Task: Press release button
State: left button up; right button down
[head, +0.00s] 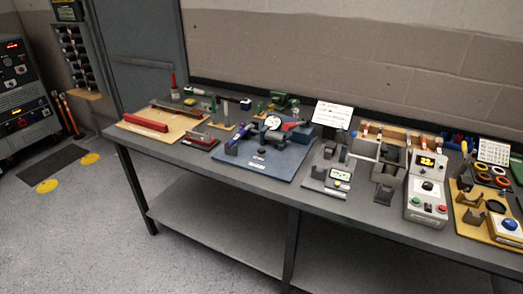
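A grey control box (424,187) with a lit yellow display (429,162) stands on the bench at the right. A large blue dome button (511,224) on a pale base sits farther right on a yellow board. No readable label shows which button is the release button. Neither of my grippers is in view.
The long grey bench (310,196) holds a blue plate (270,163) with a dial gauge, a wooden board (180,129) with a red bar, and several fixtures. The open floor (100,230) is clear at the left. An instrument cabinet (22,95) stands at the far left.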

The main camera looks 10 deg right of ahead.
aim_at(260, 150)
jog(key=i+j+z, duration=0.2)
jog(key=j, duration=0.55)
jog(key=i+j+z, duration=0.25)
jog(key=j, duration=0.45)
jog(key=j+z, duration=0.2)
jog(key=j, duration=0.55)
